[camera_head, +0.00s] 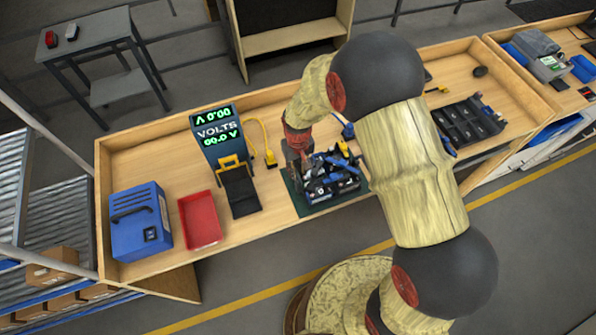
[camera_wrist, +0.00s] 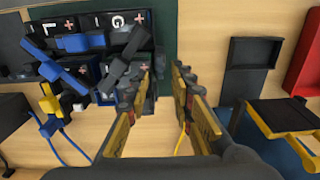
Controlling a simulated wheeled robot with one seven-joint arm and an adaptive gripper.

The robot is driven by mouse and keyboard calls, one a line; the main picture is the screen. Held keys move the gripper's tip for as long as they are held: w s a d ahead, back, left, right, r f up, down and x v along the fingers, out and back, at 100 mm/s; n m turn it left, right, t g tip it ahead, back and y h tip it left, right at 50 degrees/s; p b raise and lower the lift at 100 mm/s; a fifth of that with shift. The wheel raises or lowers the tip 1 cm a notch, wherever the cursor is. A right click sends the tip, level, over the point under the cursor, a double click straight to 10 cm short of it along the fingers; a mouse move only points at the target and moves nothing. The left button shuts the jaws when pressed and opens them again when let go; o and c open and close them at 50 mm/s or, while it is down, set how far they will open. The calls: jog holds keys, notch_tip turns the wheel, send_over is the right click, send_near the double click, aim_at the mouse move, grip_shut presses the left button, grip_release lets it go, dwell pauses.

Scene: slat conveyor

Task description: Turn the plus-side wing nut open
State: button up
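A dark block (camera_head: 345,190) with blue and grey wing-shaped pieces sits on a green mat (camera_head: 304,209) on the workbench. In the wrist view, its black faces carry white letters and red plus marks at the upper left. A grey wing-shaped piece (camera_wrist: 126,52) lies just left of my fingers. Blue wing-shaped pieces (camera_wrist: 82,42) are further left. I cannot tell which one is the plus-side wing nut. My gripper (camera_wrist: 165,72) is open and empty, beside the block's right edge in that view. In the head view my gripper (camera_head: 299,165) is over the block's left side, its fingertips hard to see.
A volts display unit (camera_head: 216,142), a red tray (camera_head: 201,220) and a blue case (camera_head: 139,222) stand left on the bench. A yellow-handled black item (camera_head: 240,190) lies between tray and block. A black compartment tray (camera_head: 468,124) lies to the right. Bare bench shows around these.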

aim_at(298, 179)
jog(key=shift+f, duration=1.3)
jog(key=shift+s, duration=0.1)
jog(key=shift+c, duration=0.8)
jog(key=c, duration=0.4)
grip_shut()
